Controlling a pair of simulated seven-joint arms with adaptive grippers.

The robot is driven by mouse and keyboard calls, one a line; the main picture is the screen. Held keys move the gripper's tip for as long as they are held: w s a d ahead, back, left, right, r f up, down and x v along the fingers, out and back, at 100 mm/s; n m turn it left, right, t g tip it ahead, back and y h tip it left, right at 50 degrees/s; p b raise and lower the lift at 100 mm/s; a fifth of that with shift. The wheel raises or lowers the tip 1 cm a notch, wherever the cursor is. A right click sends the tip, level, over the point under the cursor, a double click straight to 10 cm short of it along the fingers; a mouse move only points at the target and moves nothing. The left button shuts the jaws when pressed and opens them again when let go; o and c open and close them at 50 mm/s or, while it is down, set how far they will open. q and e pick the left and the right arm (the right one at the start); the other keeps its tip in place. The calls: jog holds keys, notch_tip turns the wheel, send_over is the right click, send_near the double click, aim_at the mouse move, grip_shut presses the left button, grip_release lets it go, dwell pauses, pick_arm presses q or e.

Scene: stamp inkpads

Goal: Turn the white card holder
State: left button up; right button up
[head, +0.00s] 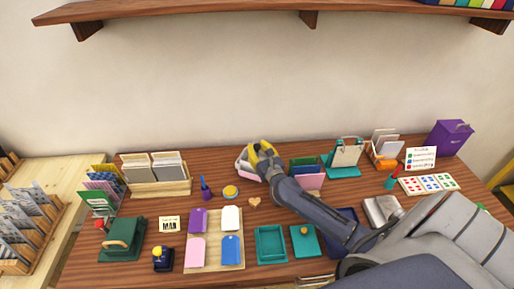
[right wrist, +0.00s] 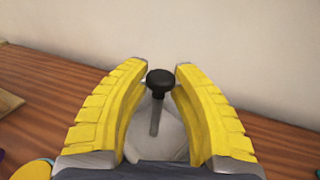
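The white card holder (head: 243,168) stands near the back middle of the table, partly hidden by my right gripper. My right gripper (head: 256,146), with yellow fingers, is directly over it. In the right wrist view a black round knob (right wrist: 160,77) on a thin grey rod rises from a pale grey surface (right wrist: 165,142), which looks like the holder. The yellow fingers (right wrist: 161,67) stand apart on either side of the knob, with narrow gaps showing. I cannot tell whether the fingertips touch anything lower down. My left gripper is not in view.
A green card holder (head: 306,166) with a pink card stands just right of the gripper. A yellow-lidded round pot (head: 230,192) and a purple-blue stamp (head: 205,188) stand to the left. A wooden card box (head: 155,187) is farther left. The wall (head: 250,90) is close behind.

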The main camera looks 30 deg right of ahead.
jog(key=o, duration=0.5)
jog(key=shift+r, duration=0.1)
jog(key=s+a, duration=0.1)
jog(key=s, duration=1)
jog(key=shift+s+a, duration=0.35)
jog(key=shift+s, duration=0.05)
jog(key=shift+c, duration=0.2)
